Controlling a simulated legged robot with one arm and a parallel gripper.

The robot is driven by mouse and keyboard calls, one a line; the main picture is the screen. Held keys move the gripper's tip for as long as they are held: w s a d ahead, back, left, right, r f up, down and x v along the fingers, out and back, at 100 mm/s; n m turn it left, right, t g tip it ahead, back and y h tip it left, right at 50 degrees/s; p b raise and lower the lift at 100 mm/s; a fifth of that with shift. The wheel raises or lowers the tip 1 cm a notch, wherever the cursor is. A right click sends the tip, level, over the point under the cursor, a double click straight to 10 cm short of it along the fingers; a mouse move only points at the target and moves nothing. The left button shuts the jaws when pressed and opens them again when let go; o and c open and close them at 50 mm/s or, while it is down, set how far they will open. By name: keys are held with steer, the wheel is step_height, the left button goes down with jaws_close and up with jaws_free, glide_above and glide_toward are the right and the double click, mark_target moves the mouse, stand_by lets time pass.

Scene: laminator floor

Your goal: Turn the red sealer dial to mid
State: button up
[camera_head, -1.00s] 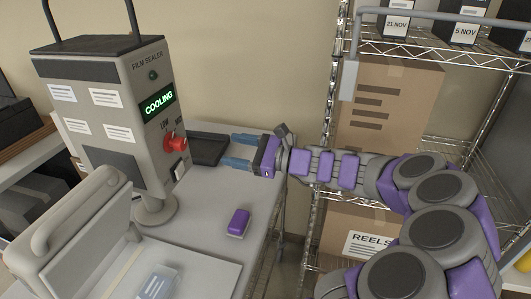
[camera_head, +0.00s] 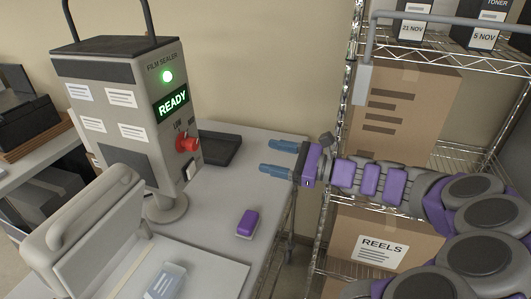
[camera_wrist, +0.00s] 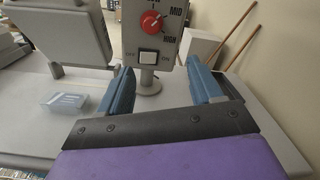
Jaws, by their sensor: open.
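The film sealer (camera_head: 125,125) is a grey upright machine on a bench. Its green lamp (camera_head: 166,76) is lit and its display (camera_head: 171,103) reads READY. The red dial (camera_head: 187,143) sits on its front panel. In the wrist view the dial (camera_wrist: 152,22) shows at the top, with MID and HIGH printed to its right; a small pale mark is on it, but its exact setting is hard to read. A white off/on rocker switch (camera_wrist: 148,56) is below it. My gripper (camera_head: 272,158) is open and empty, apart from the dial, to the right of the sealer.
A purple block (camera_head: 247,223) and a clear blue-tinted box (camera_head: 165,281) lie on the bench (camera_head: 222,200). A dark tray (camera_head: 218,148) sits behind the sealer. A wire shelf with cartons (camera_head: 400,115) stands at right. Open space lies between gripper and panel.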

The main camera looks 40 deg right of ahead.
steer(key=w+a+m, duration=0.2)
steer(key=w+a, duration=0.1)
steer(key=a, duration=0.2)
steer(key=b, duration=0.2)
glide_toward(196, 145)
steer(key=shift+g+y, duration=0.3)
steer(key=x, duration=0.6)
steer(key=shift+s+a+f, duration=0.1)
steer(key=shift+a, duration=0.3)
steer(key=w, duration=0.3)
steer(key=shift+w, duration=0.1)
steer(key=shift+w+a+m, duration=0.1)
steer(key=shift+w+m, duration=0.2)
steer(key=shift+w, duration=0.25)
steer(key=shift+w+a, duration=0.2)
steer(key=shift+a, duration=0.5)
steer(key=shift+s+a, duration=0.1)
steer(key=shift+a, duration=0.3)
steer(key=shift+d, duration=0.5)
steer(key=c, duration=0.5)
steer(key=shift+a, duration=0.15)
steer(key=c, duration=0.5)
steer(key=shift+c, duration=0.2)
